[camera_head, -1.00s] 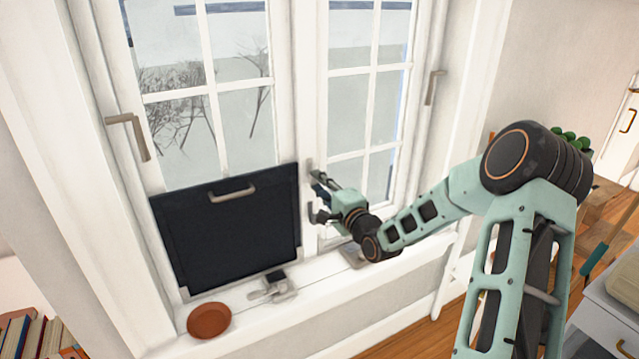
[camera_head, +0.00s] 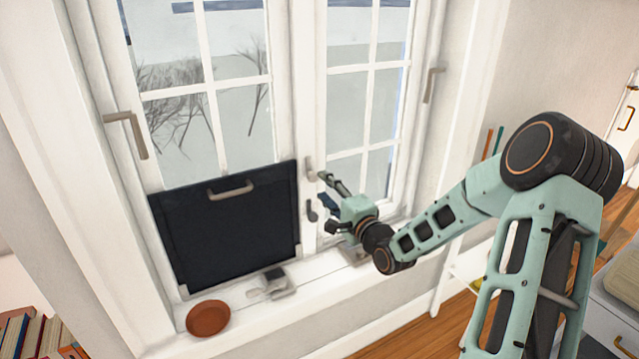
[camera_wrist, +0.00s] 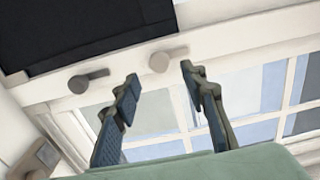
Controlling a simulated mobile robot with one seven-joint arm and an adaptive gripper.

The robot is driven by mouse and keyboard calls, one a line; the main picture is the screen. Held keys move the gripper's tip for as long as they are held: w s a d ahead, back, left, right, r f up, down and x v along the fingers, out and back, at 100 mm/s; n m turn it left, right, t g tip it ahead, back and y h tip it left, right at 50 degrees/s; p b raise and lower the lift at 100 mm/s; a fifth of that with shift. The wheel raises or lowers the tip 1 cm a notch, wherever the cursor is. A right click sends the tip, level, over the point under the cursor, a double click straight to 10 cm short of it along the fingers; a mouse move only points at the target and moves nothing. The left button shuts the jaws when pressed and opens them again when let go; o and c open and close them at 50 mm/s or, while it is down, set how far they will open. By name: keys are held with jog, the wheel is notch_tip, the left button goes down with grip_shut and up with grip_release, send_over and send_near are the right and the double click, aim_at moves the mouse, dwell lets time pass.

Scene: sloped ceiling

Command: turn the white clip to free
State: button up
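The white clip (camera_head: 310,168) is on the upright window post, right of the dark panel's edge. In the wrist view, the white clip (camera_wrist: 160,62) shows a round end and a short arm running along the post, beside the panel. My gripper (camera_head: 327,196) is open and empty in front of the post. In the wrist view my fingertips (camera_wrist: 159,75) are spread to either side of the clip's round end, apparently short of it. A darker grey clip (camera_head: 312,211) is lower on the same post and also lies along it (camera_wrist: 88,79).
The dark panel (camera_head: 225,228) with a handle (camera_head: 232,191) stands against the left window. The sill holds a terracotta dish (camera_head: 208,318) and a small grey fixture (camera_head: 272,286). Window handles (camera_head: 126,133) stick out at either side. Room is free in front of the window.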

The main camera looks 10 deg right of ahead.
jog(key=v, duration=0.7)
jog(key=shift+s, duration=0.3)
jog(key=shift+d, duration=0.1)
